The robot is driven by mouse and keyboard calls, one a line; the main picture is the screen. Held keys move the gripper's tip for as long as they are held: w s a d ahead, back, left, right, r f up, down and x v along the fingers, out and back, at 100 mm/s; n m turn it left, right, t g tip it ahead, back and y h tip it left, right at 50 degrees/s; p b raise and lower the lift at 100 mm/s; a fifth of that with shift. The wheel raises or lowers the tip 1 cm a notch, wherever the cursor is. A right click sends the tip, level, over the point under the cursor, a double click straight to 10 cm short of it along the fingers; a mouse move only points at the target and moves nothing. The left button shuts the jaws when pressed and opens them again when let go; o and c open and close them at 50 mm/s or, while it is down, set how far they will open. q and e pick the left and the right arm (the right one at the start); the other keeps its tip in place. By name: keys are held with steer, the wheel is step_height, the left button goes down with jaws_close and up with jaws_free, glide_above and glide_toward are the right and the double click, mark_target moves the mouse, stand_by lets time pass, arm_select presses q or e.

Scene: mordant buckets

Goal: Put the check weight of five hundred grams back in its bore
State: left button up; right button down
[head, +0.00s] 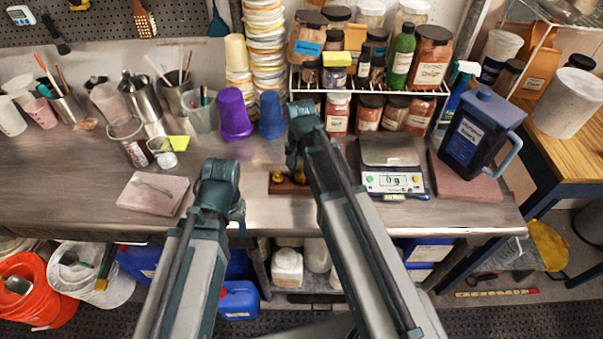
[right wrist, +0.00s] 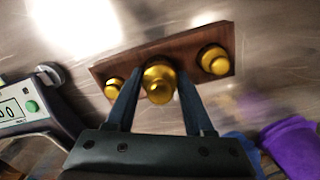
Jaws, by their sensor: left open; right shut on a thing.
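The dark wooden weight block (head: 291,188) lies on the steel bench, partly hidden behind my right arm in the head view. In the right wrist view the block (right wrist: 191,56) carries a small brass weight (right wrist: 113,88) at one end and a larger brass weight (right wrist: 214,60) at the other. My right gripper (right wrist: 158,88) is shut on a brass check weight (right wrist: 159,80) at the block's middle. I cannot tell whether its base is in the bore or just above it. My left gripper (head: 238,222) is open near the bench's front edge, left of the block.
A scale (head: 391,160) reading 0 g stands right of the block. A dark blue pitcher (head: 478,135) stands further right. Purple (head: 233,114) and blue (head: 271,115) cups and a jar rack stand behind. A pinkish slab (head: 152,193) lies left. Bare steel surrounds the block.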

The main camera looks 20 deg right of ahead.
mark_target(301, 168)
steer(key=shift+f, duration=0.35)
steer(key=shift+s+a+f+b, duration=0.15)
steer(key=shift+s+b, duration=0.2)
steer(key=shift+b, duration=0.3)
steer(key=shift+c, duration=1.4)
jaws_free()
steer(key=shift+s, duration=0.15)
steer(key=shift+r+p, duration=0.4)
steer(key=shift+p, duration=0.15)
steer(key=r+p, duration=0.8)
steer(key=w+r+p, duration=0.1)
steer(key=r+p, duration=0.3)
steer(key=shift+r, duration=0.15)
steer(key=s+a+n+h, duration=0.1)
steer(key=s+a+n, duration=0.9)
steer(key=s, duration=0.4)
steer(key=shift+s+n, duration=0.15)
steer(key=shift+n, duration=0.45)
steer(key=shift+a, duration=0.1)
